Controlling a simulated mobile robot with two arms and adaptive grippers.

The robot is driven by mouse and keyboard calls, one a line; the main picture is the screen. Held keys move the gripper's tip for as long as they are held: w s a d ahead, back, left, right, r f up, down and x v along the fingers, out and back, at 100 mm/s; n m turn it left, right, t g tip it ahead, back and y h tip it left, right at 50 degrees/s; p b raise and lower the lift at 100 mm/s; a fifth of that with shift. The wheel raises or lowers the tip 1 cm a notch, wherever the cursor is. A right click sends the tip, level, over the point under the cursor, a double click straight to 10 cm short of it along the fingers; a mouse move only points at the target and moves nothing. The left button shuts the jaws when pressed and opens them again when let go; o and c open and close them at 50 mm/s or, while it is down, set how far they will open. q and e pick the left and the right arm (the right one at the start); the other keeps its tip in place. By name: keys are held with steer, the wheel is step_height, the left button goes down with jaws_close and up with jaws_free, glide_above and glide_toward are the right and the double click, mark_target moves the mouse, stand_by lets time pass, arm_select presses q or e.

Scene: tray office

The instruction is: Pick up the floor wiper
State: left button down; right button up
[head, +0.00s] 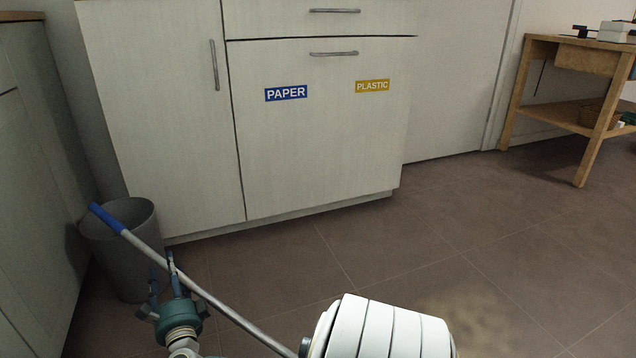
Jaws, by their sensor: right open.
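The floor wiper (218,304) shows as a thin grey pole with a blue grip at its upper end. It leans diagonally, with the blue end at the grey bin's rim and the pole running down to the right. Its lower end and head are hidden behind my white arm link or out of the picture. My right gripper (164,274), teal with dark fingers, is open at the upper part of the pole, in front of the bin. One finger overlaps the pole in the picture; I cannot tell if they touch. My left gripper is not in view.
The grey bin (112,262) stands on the floor beside a white cabinet (170,130) with PAPER and PLASTIC labels. Another cabinet (32,190) edges the left side. A wooden table (567,115) stands at the back right. The tiled floor (430,235) between is clear.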

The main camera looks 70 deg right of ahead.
steer(key=shift+w+d, duration=0.3)
steer(key=shift+w, duration=0.05)
steer(key=shift+s+r, duration=0.1)
jaws_close()
